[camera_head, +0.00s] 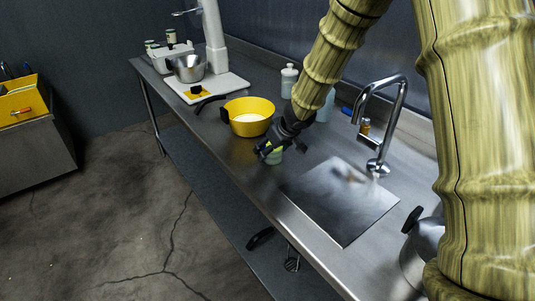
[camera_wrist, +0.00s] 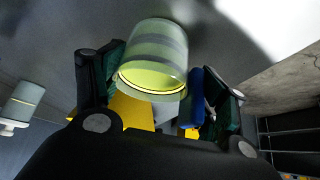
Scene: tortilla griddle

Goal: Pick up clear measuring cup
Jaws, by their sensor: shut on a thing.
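The clear measuring cup (camera_wrist: 155,50) is a see-through, yellow-green tinted cylinder between my fingers in the wrist view. In the head view the cup (camera_head: 273,156) shows small and partly hidden below my gripper, over the steel counter near the sink. My gripper (camera_head: 268,150) is shut on the cup, with a finger on each side of it; the gripper also shows in the wrist view (camera_wrist: 150,88). I cannot tell whether the cup touches the counter.
A yellow pan (camera_head: 249,128) stands on the counter just left of my gripper. The sink (camera_head: 340,205) and tap (camera_head: 378,135) are to the right. A white bottle (camera_head: 289,80) stands behind.

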